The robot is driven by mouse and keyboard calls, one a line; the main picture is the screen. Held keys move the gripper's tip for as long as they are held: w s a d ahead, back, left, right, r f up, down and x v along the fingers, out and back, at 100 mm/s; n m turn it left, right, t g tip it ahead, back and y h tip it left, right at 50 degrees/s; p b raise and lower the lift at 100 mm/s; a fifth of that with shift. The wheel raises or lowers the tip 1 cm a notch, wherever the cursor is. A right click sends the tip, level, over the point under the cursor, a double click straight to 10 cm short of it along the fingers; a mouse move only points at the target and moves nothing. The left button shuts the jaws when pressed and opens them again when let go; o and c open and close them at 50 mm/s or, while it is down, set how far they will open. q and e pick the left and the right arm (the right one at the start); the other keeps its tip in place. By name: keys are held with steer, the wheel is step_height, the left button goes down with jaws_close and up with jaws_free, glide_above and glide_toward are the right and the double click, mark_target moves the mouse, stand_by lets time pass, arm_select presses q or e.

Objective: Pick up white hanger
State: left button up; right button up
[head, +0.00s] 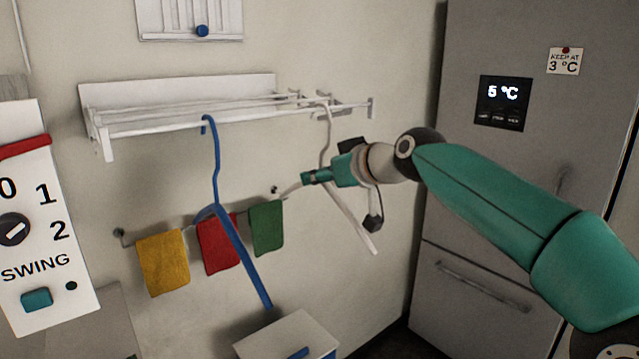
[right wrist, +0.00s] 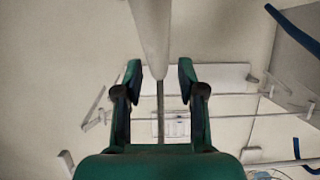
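The white hanger (head: 357,226) hangs by its hook from the wall rack in the head view. My right arm partly hides its middle. My right gripper (head: 308,178) is level with the hanger's upper body. In the right wrist view, the two fingers of my right gripper (right wrist: 160,80) stand apart. A white bar of the hanger (right wrist: 151,35) shows between and beyond the fingertips, with a gap on each side. I cannot tell how deep it sits between them. My left gripper is in neither view.
A blue hanger (head: 216,165) hangs on the white rack (head: 180,90), left of the white one. Yellow (head: 163,262), red (head: 218,245) and green (head: 267,228) cloths hang below. A grey fridge (head: 500,190) stands at right, a white box (head: 287,338) at the bottom.

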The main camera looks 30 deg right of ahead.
mark_target(321, 152)
steer(key=shift+w+f, duration=0.1)
steer(key=shift+w, duration=0.1)
jaws_close()
steer(key=shift+s, duration=0.1)
steer(key=shift+r, duration=0.65)
step_height(321, 152, up, 2)
steer(key=shift+r, duration=0.1)
steer(key=s+d+b, duration=0.1)
steer(key=s+b, duration=0.4)
steer(key=s, duration=1.3)
steer(key=shift+d+b, duration=0.2)
steer(key=shift+b, duration=0.2)
